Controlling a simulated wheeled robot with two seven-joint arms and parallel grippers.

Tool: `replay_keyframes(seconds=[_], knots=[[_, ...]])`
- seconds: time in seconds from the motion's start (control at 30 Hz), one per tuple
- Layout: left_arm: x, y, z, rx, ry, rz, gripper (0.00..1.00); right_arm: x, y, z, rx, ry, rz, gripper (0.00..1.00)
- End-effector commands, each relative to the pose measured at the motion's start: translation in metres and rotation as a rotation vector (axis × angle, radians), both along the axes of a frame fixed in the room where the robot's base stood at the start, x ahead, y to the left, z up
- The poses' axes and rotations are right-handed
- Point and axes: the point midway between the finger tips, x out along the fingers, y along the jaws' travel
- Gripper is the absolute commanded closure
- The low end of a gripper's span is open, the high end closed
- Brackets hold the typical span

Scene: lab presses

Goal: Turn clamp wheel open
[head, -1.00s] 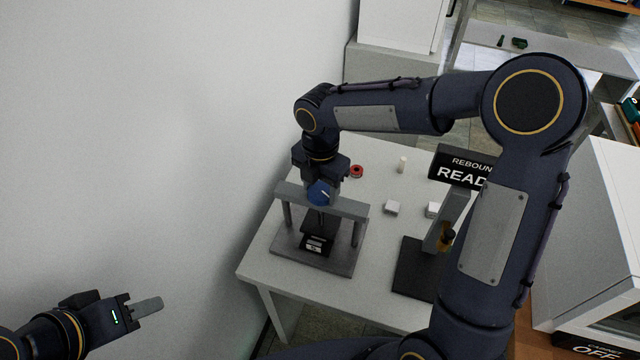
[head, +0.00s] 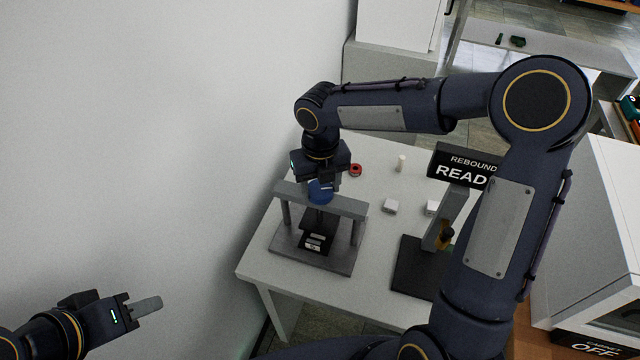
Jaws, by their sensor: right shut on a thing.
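The clamp press (head: 346,205) is a grey frame with two posts on a base plate, standing on the white table. Its blue clamp wheel (head: 320,192) sits on top of the crossbar. My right gripper (head: 321,181) reaches down from above and is shut on the wheel; its fingers are partly hidden by the wrist. A black block with light labels (head: 316,241) lies under the crossbar on the base. My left gripper (head: 146,306) is far off at the lower left, away from the table, with its fingers seen edge-on.
A rebound tester with a black sign (head: 462,168) stands at right on the table (head: 290,287), partly behind my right arm. A red ring (head: 355,170), a small pale cylinder (head: 401,162) and two white blocks (head: 391,205) lie behind. A white cabinet (head: 600,230) is at far right.

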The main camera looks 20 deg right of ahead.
Motion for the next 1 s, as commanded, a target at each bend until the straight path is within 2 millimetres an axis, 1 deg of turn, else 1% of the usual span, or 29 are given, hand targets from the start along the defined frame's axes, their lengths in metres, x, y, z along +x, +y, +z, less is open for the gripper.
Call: replay_keyframes(seconds=[0.4, 0.6, 0.8, 1.0], knots=[[0.0, 0.0, 0.0003, 0.0, 0.0, 0.0, 0.64, 0.0018, -0.0017, 0.0012, 0.002, -0.005, 0.393, 0.69], [0.0, 0.0, 0.0003, 0.0, 0.0, 0.0, 0.64, 0.002, -0.0021, 0.0005, 0.006, -0.004, 0.563, 0.69], [0.0, 0.0, 0.0004, 0.0, 0.0, 0.0, 0.64, 0.0022, -0.0026, 0.0001, 0.007, -0.004, 0.694, 0.69], [0.0, 0.0, 0.0004, 0.0, 0.0, 0.0, 0.64, 0.0023, -0.0025, 0.0005, 0.005, -0.004, 0.785, 0.69]])
